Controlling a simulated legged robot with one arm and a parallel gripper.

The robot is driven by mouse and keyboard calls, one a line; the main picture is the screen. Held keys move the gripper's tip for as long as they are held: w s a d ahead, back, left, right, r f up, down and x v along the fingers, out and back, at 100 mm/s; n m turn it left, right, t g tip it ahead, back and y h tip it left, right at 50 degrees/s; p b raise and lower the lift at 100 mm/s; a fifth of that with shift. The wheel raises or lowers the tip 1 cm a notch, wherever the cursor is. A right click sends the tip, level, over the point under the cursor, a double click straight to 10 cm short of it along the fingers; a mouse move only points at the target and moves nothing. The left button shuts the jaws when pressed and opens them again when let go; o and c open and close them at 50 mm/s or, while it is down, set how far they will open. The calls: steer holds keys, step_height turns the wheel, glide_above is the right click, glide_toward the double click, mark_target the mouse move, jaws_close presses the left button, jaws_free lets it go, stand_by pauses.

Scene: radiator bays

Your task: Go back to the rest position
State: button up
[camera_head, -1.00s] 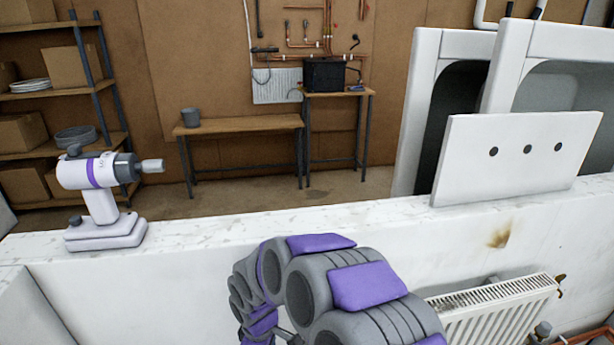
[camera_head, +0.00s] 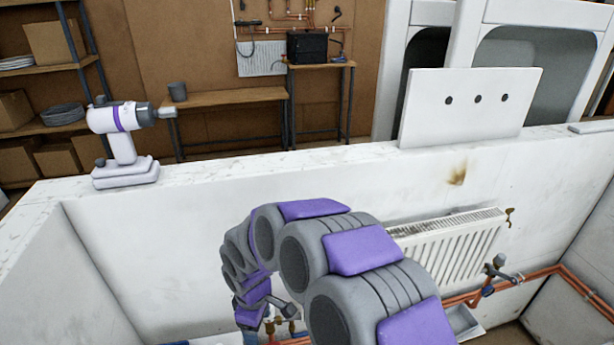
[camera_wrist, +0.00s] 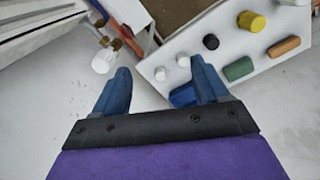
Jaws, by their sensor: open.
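My gripper (camera_wrist: 160,92) shows in the wrist view with its two blue fingers apart and nothing between them. It hangs over a pale floor, near a white board (camera_wrist: 290,55) that carries several coloured pieces. A blue piece (camera_wrist: 183,96) lies partly hidden behind the right finger. In the head view my grey and purple arm curls down in the middle of the bay, and the gripper end is mostly hidden at the lower edge.
A white radiator (camera_head: 450,240) with copper pipes (camera_head: 545,272) is on the bay wall at right. On the wall's top ledge stand a purple and white drill (camera_head: 122,140) and a white panel with three holes (camera_head: 470,120). A workbench (camera_head: 235,97) stands behind.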

steer(key=s+d+r+m+b, duration=0.2)
steer(key=s+d+r+m, duration=0.25)
steer(key=d, duration=0.35)
steer(key=s+d+r+m+b, duration=0.1)
steer(key=s+d+r+m, duration=0.3)
steer(key=d, duration=0.5)
steer(key=s+d+m+g+b, duration=0.1)
steer(key=s+d+m, duration=0.2)
steer(key=s, duration=0.5)
steer(key=s+d+m+b, duration=0.2)
steer(key=s+d+m, duration=0.2)
steer(key=s, duration=0.5)
steer(key=shift+d+g, duration=0.4)
steer(key=shift+d, duration=0.5)
steer(key=shift+s+r, duration=0.1)
